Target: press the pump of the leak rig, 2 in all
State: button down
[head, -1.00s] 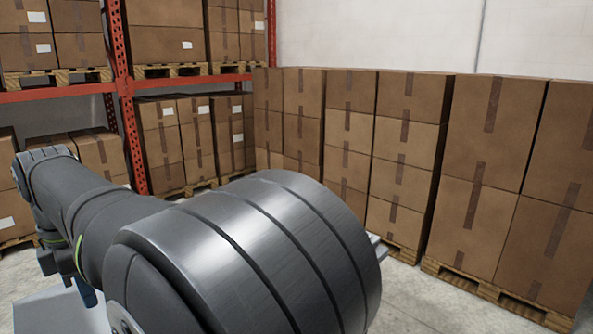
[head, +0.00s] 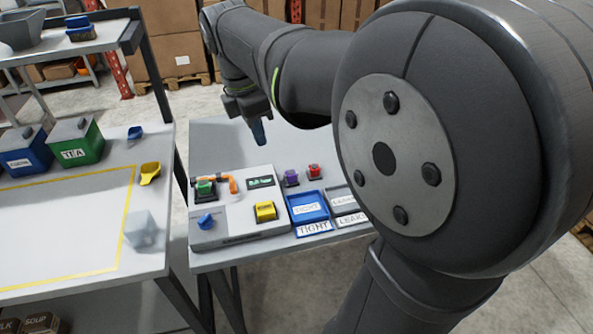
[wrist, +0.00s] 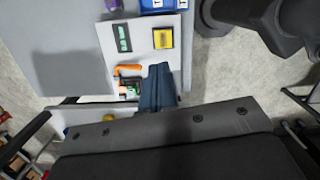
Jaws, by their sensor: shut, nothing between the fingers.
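The leak rig (head: 238,221) is a white box on the right-hand bench. On its top are a yellow block (head: 265,211), which looks like the pump, a dark display (head: 261,182) with green marks, a blue knob (head: 206,221), and an orange clamp (head: 230,182) beside a green-topped part (head: 205,189). My gripper (head: 259,132) is above and behind the rig, pointing down, apart from it. In the wrist view, its dark fingers (wrist: 160,67) are together and empty. The yellow block (wrist: 163,39), display (wrist: 122,38) and orange clamp (wrist: 128,70) show near them there.
A blue TIGHT tray (head: 308,207) and a grey LEAKS tray (head: 341,200) stand right of the rig. Purple (head: 291,178) and red (head: 314,171) parts sit behind them. The left bench (head: 60,240) holds blue and green bins. My arm covers the right side.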

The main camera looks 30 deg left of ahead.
notch_tip(320, 180, down, 10)
jog(key=s+n+t, duration=0.1)
jog(key=n+t, duration=0.6)
jog(key=n, duration=0.8)
jog(key=shift+s+a+t+y, duration=0.2)
jog(key=shift+t+y, duration=0.1)
jog(key=shift+t, duration=0.1)
jog(key=shift+f, duration=0.1)
send_near(271, 201)
jog(key=shift+x, duration=2.25)
jog(key=shift+w, duration=0.2)
jog(key=shift+f, duration=0.2)
